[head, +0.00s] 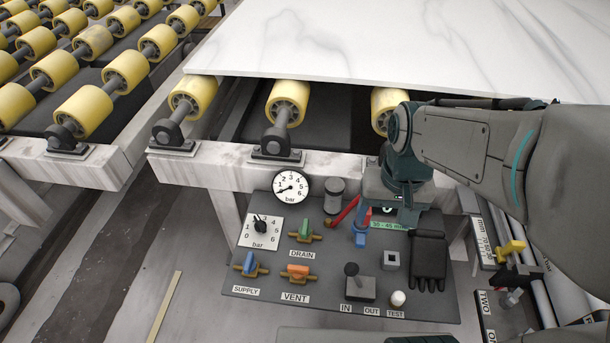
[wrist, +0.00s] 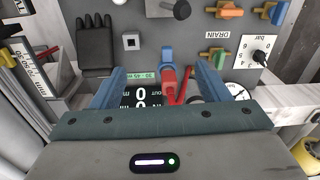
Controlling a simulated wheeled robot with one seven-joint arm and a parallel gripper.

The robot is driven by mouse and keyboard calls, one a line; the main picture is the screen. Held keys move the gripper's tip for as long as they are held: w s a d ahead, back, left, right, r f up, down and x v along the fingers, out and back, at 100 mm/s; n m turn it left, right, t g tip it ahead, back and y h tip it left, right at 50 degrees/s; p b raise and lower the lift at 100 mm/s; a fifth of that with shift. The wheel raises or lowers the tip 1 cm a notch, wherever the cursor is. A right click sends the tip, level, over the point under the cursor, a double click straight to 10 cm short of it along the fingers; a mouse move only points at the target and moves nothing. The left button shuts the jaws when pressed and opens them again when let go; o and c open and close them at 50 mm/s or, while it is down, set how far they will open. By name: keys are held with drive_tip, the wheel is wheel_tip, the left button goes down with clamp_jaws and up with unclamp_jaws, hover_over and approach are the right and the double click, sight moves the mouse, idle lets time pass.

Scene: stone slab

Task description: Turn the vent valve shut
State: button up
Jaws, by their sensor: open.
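The vent valve (head: 297,271) has an orange handle on a brass body, just above the VENT label on the grey panel. The handle appears to lie along the body. It also shows at the top of the wrist view (wrist: 231,12). My gripper (wrist: 160,68) is open, its two blue fingers spread over the display part of the panel. In the head view it is to the right of and above the vent valve, well apart from it. A blue-and-red fitting (wrist: 167,58) shows between the fingers; I cannot tell whether they touch it.
The green drain valve (head: 305,229) and blue supply valve (head: 249,264) sit close to the vent valve, their handles across their bodies. A black lever (head: 351,271), red lever (head: 344,211) and black glove (head: 428,262) are nearby. The white slab (head: 400,45) lies on rollers behind.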

drive_tip(key=w+a+f+g, duration=0.3)
drive_tip(key=w+a, duration=0.1)
drive_tip(key=a, duration=0.4)
drive_tip(key=g, duration=0.2)
approach(298, 267)
drive_tip(key=shift+m, duration=0.3)
drive_tip(key=b+x, duration=0.2)
drive_tip(key=x, duration=0.6)
drive_tip(key=shift+s+f, duration=0.2)
drive_tip(key=shift+f, duration=0.15)
drive_tip(key=c, duration=1)
